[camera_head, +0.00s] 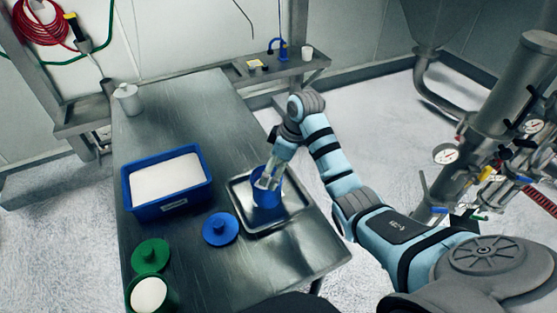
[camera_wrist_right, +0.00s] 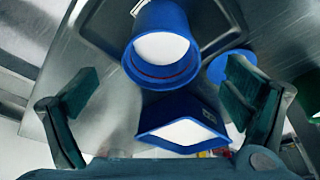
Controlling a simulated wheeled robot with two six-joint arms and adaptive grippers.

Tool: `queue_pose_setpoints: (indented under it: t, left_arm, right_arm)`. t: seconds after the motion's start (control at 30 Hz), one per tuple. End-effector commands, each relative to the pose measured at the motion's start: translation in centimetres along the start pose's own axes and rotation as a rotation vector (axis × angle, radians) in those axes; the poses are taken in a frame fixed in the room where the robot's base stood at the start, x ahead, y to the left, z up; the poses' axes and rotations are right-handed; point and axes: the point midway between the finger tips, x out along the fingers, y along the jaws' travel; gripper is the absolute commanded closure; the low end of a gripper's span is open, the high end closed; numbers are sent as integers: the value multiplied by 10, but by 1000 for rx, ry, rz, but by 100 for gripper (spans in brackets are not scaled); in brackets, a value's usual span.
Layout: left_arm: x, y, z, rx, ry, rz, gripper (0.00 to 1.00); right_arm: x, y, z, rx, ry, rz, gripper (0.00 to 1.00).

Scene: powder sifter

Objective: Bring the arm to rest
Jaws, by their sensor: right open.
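My right gripper (camera_head: 269,176) reaches in over the table from the right and is above and beside a blue cup (camera_head: 268,197). In the right wrist view the jaws (camera_wrist_right: 161,92) stand wide apart with nothing between their pads. The blue cup (camera_wrist_right: 160,18) stands upright beyond them with white powder inside. The cup stands on a shallow metal tray (camera_head: 240,203) near the table's right edge. The gripper hides part of the cup's rim in the head view. My left gripper is not in view.
A blue bin (camera_head: 167,203) of white powder is left of the tray on the metal table (camera_head: 178,110). A blue lid (camera_head: 220,229), a green lid (camera_head: 150,255) and a green jar (camera_head: 164,301) are nearer. A lidded white canister (camera_head: 128,101) stands far left. Pipework (camera_head: 500,90) stands right.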

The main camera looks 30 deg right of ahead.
Motion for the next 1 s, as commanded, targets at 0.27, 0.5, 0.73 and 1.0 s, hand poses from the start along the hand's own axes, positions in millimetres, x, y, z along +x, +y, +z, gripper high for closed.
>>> queue_pose_setpoints:
  t: [0.27, 0.5, 0.73, 1.0]
  left_arm:
    - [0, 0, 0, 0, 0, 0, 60]
    - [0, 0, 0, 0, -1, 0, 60]
    - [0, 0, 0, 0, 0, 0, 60]
    - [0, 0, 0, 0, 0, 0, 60]
  right_arm:
    - [-27, 0, 0, 0, -1, 0, 5]
    - [-26, 0, 0, 0, 0, -1, 5]
    - [-22, -2, 3, 6, -4, 2, 5]
    - [57, -82, 91, 203, -62, 109, 5]
